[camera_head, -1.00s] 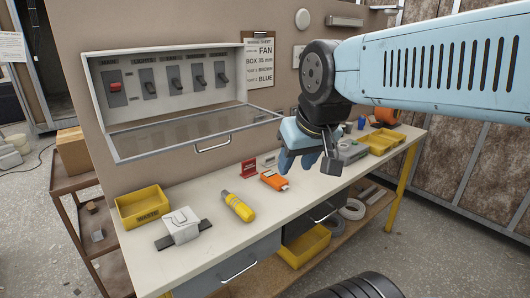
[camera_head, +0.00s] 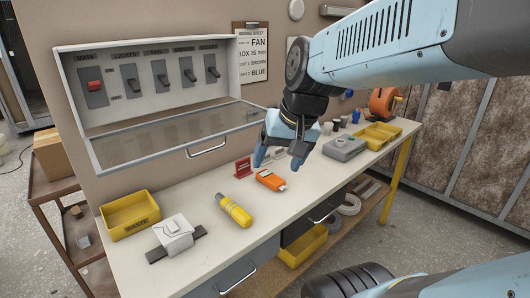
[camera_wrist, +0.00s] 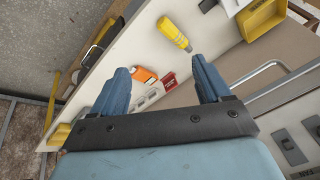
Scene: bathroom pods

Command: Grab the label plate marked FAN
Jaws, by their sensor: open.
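Small pale plates stand beside the red sign (camera_head: 243,167) on the bench, partly behind my gripper (camera_head: 278,164). In the wrist view these white plates (camera_wrist: 152,95) lie between my fingers, beside the red sign and the orange tool. Their lettering is too small to read, so I cannot tell which is marked FAN. My gripper is open and empty, pointing down above the bench behind the orange tool (camera_head: 270,180). In the wrist view its fingers (camera_wrist: 160,68) are well apart. The clipboard sheet (camera_head: 255,55) on the wall shows the word FAN.
A switch panel (camera_head: 75,125) with its clear cover swung down juts over the bench's back.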

